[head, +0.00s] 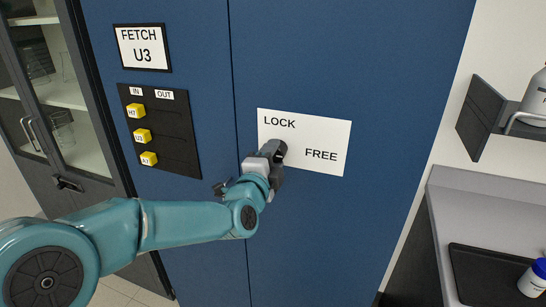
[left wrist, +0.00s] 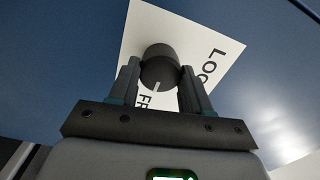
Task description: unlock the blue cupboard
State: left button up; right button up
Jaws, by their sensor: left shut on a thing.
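The blue cupboard (head: 330,60) fills the middle of the head view, with its doors closed. A white plate (head: 322,128) on its right door reads LOCK at upper left and FREE at lower right. A dark round knob (head: 281,147) sits on the plate, mostly hidden by my gripper in the head view. My left gripper (head: 271,156) is shut on this knob. In the left wrist view the knob (left wrist: 160,62) is between the two fingers, and a pale mark shows on its lower side, near the partly hidden word FREE. My right gripper is not in view.
A FETCH U3 sign (head: 142,48) and a black IN/OUT panel (head: 160,130) with yellow tags are on the left door. A glass-fronted cabinet (head: 50,90) stands at left. A dark wall shelf (head: 483,115) and a grey counter (head: 470,215) are at right.

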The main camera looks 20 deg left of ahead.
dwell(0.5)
pick_arm(q)
jog(key=o, duration=1.1)
jog(key=shift+d, duration=0.1)
jog(key=shift+c, duration=0.2)
jog(key=shift+s, duration=0.4)
jog(key=s+b, duration=0.3)
jog(key=s, duration=1.2)
jog(key=shift+s+a+f, duration=0.15)
jog(key=shift+s+a, duration=0.15)
